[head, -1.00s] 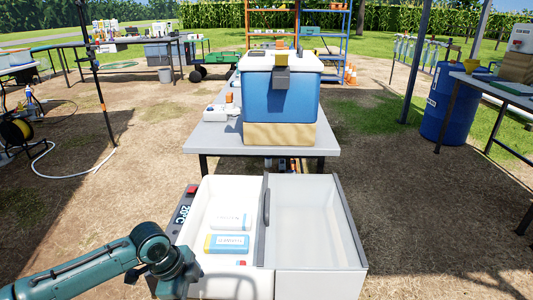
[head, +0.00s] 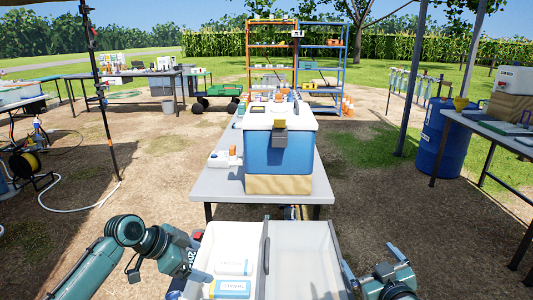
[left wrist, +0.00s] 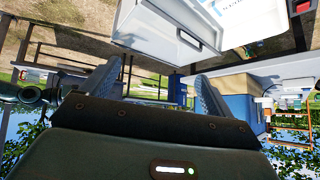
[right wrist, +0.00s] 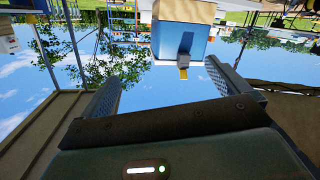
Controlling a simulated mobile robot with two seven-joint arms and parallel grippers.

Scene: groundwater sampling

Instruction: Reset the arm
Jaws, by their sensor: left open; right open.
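My left gripper (head: 194,262) is at the left side of the open white cool box. In the left wrist view its two fingers (left wrist: 158,88) are spread with nothing between them. My right gripper (head: 372,268) is by the right side of the same box. In the right wrist view its fingers (right wrist: 165,84) are apart and empty, with the blue cooler (right wrist: 180,44) beyond them, upside down in that view. Both arms are bent low at the bottom of the head view.
The white cool box (head: 301,233) holds white and blue packs (head: 230,289) in its left compartment. Behind it a grey table (head: 221,187) bears the blue cooler (head: 279,152) on a wooden block. A blue barrel (head: 446,140) stands right. Open dirt lies on both sides.

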